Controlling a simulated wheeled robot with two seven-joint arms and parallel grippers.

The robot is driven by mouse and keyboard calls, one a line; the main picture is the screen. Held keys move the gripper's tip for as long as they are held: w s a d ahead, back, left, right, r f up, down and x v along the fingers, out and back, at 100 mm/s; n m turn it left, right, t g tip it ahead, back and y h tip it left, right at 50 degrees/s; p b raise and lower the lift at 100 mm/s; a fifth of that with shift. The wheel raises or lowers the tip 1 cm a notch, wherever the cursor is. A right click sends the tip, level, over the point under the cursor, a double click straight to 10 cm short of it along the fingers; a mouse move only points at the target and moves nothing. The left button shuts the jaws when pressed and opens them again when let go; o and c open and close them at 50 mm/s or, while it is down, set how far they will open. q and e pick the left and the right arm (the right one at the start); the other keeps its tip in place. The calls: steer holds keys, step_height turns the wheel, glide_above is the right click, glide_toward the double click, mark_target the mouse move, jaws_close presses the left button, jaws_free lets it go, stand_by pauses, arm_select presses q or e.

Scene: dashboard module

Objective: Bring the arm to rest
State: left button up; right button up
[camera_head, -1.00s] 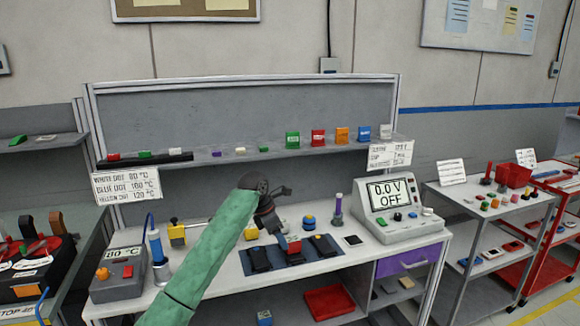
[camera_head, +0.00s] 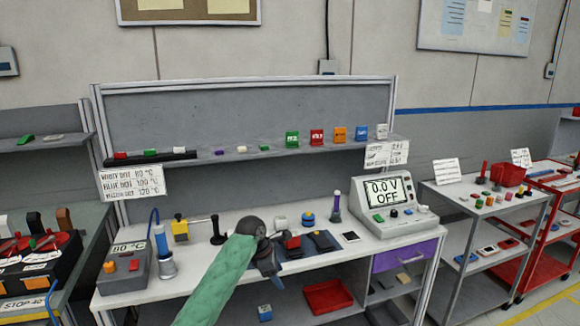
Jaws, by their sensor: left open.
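My left arm comes up from the bottom of the head view in a green sleeve. My left gripper (camera_head: 268,262) is open over the front of the workbench (camera_head: 215,279), at the left of the dark blue module sockets. It covers part of the leftmost one. A red block (camera_head: 292,243) sits on the middle socket, just right of the gripper. I cannot tell whether the gripper touches anything there. No object shows between its fingers. My right gripper is not in view.
A meter reading 0.0 V OFF (camera_head: 388,194) stands at the bench's right. A heater station reading 80 °C (camera_head: 125,265) and a blue iron (camera_head: 162,245) stand at the left. Small coloured blocks line the shelf (camera_head: 270,152). A red tray (camera_head: 328,297) lies below.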

arm_select(q)
steer(key=s+a+f+m, duration=0.2)
steer(key=s+f+m, duration=0.1)
steer(key=s+f, duration=0.65)
steer(key=s+a+f+m+y, duration=0.1)
steer(key=s+f+m, duration=0.4)
steer(key=f, duration=0.8)
steer(key=s+a+f+m, duration=0.2)
steer(key=s+f, duration=0.6)
steer(key=f, duration=0.4)
steer(key=s+a+f+m+y, duration=0.1)
steer(key=s+f, duration=0.4)
steer(key=s, duration=0.6)
steer(key=s+a+f+m+y, duration=0.1)
steer(key=s+a+f+m, duration=0.3)
steer(key=s, duration=0.7)
steer(key=s+a+f+m+y, duration=0.1)
steer(key=s+a+f+m, duration=0.2)
steer(key=s, duration=0.8)
step_height(320, 180, down, 4)
steer(key=m, duration=0.2)
steer(key=shift+s+a+m, duration=0.15)
steer(key=shift+a+m, duration=0.1)
steer(key=shift+m, duration=0.15)
steer(key=shift+f, duration=0.1)
